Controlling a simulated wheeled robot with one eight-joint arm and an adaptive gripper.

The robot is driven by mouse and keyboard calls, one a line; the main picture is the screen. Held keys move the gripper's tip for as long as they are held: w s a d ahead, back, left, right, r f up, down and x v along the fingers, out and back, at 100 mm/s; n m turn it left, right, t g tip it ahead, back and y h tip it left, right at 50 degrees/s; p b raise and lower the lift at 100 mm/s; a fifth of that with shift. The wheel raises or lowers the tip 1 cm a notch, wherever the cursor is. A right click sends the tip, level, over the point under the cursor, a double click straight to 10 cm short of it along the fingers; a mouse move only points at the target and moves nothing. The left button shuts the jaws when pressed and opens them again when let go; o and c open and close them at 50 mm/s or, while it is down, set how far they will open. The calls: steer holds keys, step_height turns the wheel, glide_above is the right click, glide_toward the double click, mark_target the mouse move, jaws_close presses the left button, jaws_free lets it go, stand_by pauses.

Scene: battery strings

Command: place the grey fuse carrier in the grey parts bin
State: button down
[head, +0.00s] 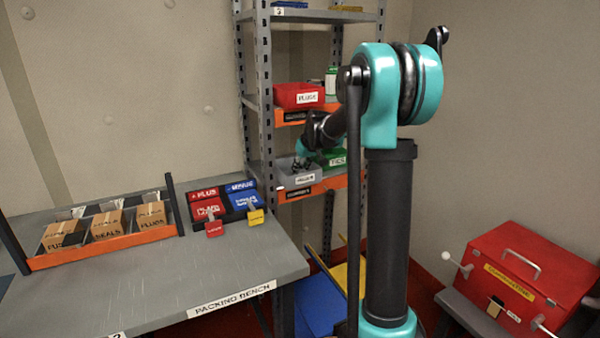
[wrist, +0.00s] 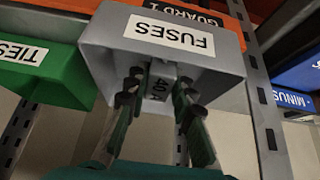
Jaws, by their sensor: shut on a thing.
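The grey parts bin (head: 285,178), labelled FUSES, sits on the middle shelf of the rack. It also shows in the wrist view (wrist: 225,67), where its label is upside down. My gripper (head: 303,165) is at the bin's open top. In the wrist view my gripper (wrist: 158,88) is shut on the grey fuse carrier (wrist: 158,90), which carries a dark "40" mark. The carrier appears at the bin's mouth, between the fingertips. I cannot tell whether it touches the bin's floor. In the head view the carrier is too small to make out.
A green TIES bin (head: 333,158) stands beside the grey bin, and also shows in the wrist view (wrist: 45,70). A red PLUGS bin (head: 299,95) is on the shelf above. A rack upright (head: 264,90) stands close by. The packing bench (head: 150,285) is at the left.

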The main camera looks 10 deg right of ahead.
mark_target(301, 167)
steer(key=shift+w+a+r+g, duration=0.1)
steer(key=shift+w+g, duration=0.1)
steer(key=shift+g, duration=0.5)
steer(key=shift+f+h, duration=0.25)
steer(key=shift+h, duration=0.05)
steer(key=shift+s+f, duration=0.1)
steer(key=shift+f, duration=0.45)
steer(key=shift+f, duration=0.1)
steer(key=c, duration=1.3)
jaws_free()
steer(key=v, duration=0.7)
steer(key=shift+r, duration=0.35)
steer(key=s+d+f+m, duration=0.1)
steer(key=s+f, duration=0.6)
steer(key=s, duration=0.6)
steer(key=s+d+f+m+h, duration=0.1)
steer(key=s+f, duration=0.6)
steer(key=s, duration=0.6)
steer(key=s+d+f+m, duration=0.1)
steer(key=s+f, duration=0.5)
steer(key=s, duration=0.7)
steer(key=shift+d+f+m, duration=0.2)
steer(key=shift+f+m, duration=0.2)
